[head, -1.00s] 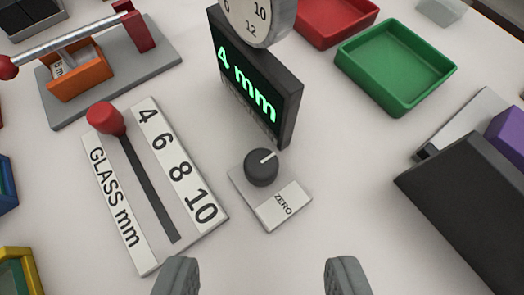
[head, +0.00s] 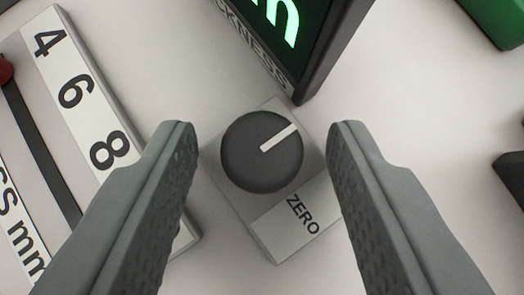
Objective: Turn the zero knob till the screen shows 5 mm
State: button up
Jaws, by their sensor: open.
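The zero knob (head: 255,165) is a dark round dial with a white pointer line aimed to the upper right. It sits on a grey base plate (head: 272,243) with a white label reading ZERO. My gripper (head: 261,128) is open, with one finger to the left of the knob and one to the right. A gap shows between each finger and the knob, and the jaws are empty. The screen (head: 293,35) stands just behind the knob. Only part of its green lettering shows, so its number is out of view.
The glass-thickness slider panel (head: 70,90), marked 4, 6, 8, lies at the left, close to my left finger. A green tray (head: 497,18) shows at the upper right corner and a dark object (head: 512,180) at the right edge.

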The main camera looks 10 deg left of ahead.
grip_shut()
jog(key=shift+a+m+h, duration=0.1)
jog(key=shift+m+h, duration=0.4)
jog(key=shift+m, duration=0.1)
jog(key=shift+a+m+h, duration=0.2)
jog(key=shift+m+h, duration=1.2)
jog(key=shift+m, duration=0.4)
jog(key=shift+m+h, duration=0.4)
jog(key=shift+m, duration=0.2)
grip_release()
jog(key=shift+a+r, duration=0.1)
